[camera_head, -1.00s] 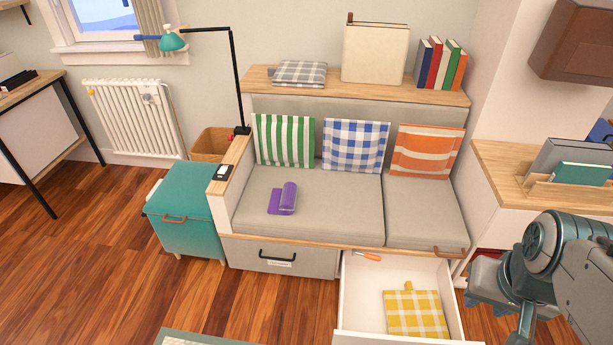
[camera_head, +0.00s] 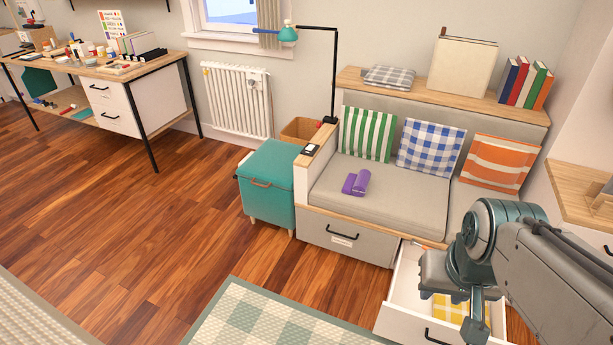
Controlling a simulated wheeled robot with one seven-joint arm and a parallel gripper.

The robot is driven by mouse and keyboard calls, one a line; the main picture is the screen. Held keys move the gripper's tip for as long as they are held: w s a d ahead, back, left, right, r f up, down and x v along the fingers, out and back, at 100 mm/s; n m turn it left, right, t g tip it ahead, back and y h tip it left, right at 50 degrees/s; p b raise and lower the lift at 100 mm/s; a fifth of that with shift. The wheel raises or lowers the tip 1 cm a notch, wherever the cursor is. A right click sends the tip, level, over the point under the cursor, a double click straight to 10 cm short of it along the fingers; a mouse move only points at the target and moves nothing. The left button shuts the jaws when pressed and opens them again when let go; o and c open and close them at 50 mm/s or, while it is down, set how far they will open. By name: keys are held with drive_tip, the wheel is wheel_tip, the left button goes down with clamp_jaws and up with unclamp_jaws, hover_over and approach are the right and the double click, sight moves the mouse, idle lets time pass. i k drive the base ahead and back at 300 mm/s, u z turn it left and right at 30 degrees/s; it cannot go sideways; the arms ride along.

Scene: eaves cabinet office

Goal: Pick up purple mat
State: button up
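The purple mat (camera_head: 357,182) lies partly rolled on the left part of the grey bench seat (camera_head: 402,204), in front of the green striped cushion. My gripper (camera_head: 455,318) hangs at the lower right, over the open drawer and well apart from the mat. My arm covers part of the drawer and the right end of the seat. The gripper's fingers are too hidden and small to tell whether they are open or shut.
An open white drawer (camera_head: 401,319) with a yellow checked cloth (camera_head: 452,309) juts from the bench. A teal storage box (camera_head: 266,182) stands at its left. A pale checked rug (camera_head: 262,318) lies in front. The wooden floor at left is clear.

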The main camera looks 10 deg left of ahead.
sight(347, 186)
drive_tip(key=u, duration=0.7)
drive_tip(key=i, duration=0.4)
drive_tip(key=u, duration=0.55)
drive_tip(key=i, duration=1.3)
drive_tip(key=z, duration=0.5)
drive_tip(key=i, duration=0.95)
drive_tip(key=z, duration=1.1)
drive_tip(key=i, duration=0.25)
drive_tip(key=z, duration=0.1)
